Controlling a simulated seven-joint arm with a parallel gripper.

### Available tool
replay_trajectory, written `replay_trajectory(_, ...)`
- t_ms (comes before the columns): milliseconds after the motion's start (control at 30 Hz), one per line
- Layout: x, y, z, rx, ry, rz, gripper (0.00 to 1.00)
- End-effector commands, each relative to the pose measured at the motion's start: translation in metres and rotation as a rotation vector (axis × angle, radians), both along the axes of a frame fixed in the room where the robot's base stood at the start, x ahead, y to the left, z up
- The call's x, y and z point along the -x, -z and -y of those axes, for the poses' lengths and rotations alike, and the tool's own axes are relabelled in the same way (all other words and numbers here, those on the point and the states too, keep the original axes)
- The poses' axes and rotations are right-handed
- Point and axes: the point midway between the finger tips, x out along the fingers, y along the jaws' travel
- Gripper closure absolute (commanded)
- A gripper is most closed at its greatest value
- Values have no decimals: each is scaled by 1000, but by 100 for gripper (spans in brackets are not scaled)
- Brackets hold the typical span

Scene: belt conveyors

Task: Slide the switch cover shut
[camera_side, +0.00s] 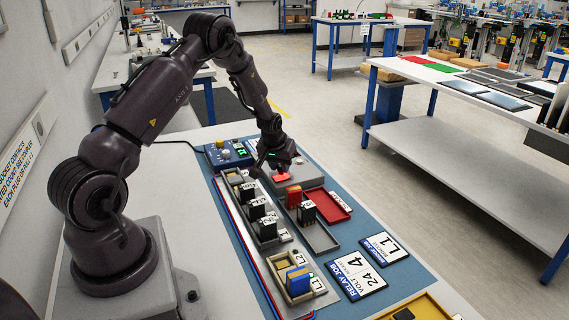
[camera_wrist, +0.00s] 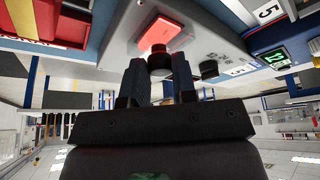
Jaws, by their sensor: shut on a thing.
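A grey switch box (camera_side: 309,174) stands on the blue mat, with a lit orange-red switch face (camera_side: 281,177) on its top. The lit face also shows in the wrist view (camera_wrist: 160,36), uncovered. My gripper (camera_side: 270,160) is over the box, pointing down. In the wrist view my gripper (camera_wrist: 160,75) is shut on a dark round knob (camera_wrist: 159,60) right beside the lit face. I cannot make out the cover plate apart from the box top. A second black knob (camera_wrist: 209,69) is on the box, to the right of the fingers.
A blue control unit (camera_side: 228,153) with a green display is behind and left. A rail of black relays (camera_side: 258,208) runs along the left. A red tray (camera_side: 338,206) and a grey tray (camera_side: 321,239) lie in front. Label cards (camera_side: 357,274) lie nearer the front.

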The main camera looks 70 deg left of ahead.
Motion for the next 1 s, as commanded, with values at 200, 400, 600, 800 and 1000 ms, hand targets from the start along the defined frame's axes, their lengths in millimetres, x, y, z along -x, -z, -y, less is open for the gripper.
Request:
replay_trajectory(200,7,1,-1,7,-9,-19,58)
replay_trajectory(400,5,1,-1,5,-7,-13,49)
replay_trajectory(600,5,-3,0,5,-5,-11,49)
replay_trajectory(800,12,-32,8,3,-5,-7,49)
replay_trajectory(1000,25,-74,21,3,-5,-9,49)
